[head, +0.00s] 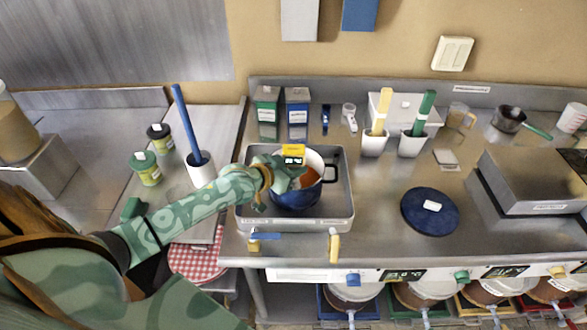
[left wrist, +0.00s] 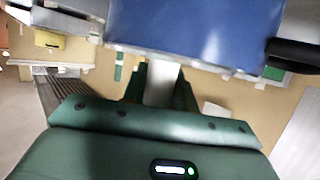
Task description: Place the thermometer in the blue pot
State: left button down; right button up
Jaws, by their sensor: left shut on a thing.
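The blue pot (head: 297,197) stands in a shallow metal tray (head: 342,208) and has a pale inside, reddish-brown contents and a dark handle on its right. The thermometer (head: 293,153), with a yellow body and a black display, shows at the pot's back rim. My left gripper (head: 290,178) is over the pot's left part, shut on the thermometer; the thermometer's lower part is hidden. In the left wrist view a pale piece lies between the green fingers (left wrist: 160,85), and a large blue surface, seemingly the blue pot (left wrist: 195,30), fills the top. My right gripper is not in view.
A dark blue round lid (head: 430,213) lies right of the tray. White holders with yellow (head: 382,108) and green (head: 424,108) handles stand behind it. Green (head: 267,105) and blue (head: 297,105) boxes stand behind the tray. A blue-handled holder (head: 200,168) is left. Fermenting buckets sit below the counter.

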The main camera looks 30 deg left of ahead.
pick_arm(q)
jog(key=shift+w+r, duration=0.1)
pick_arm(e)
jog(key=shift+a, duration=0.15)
pick_arm(q)
jog(key=shift+f, duration=0.65)
jog(key=c, duration=1.1)
grip_release()
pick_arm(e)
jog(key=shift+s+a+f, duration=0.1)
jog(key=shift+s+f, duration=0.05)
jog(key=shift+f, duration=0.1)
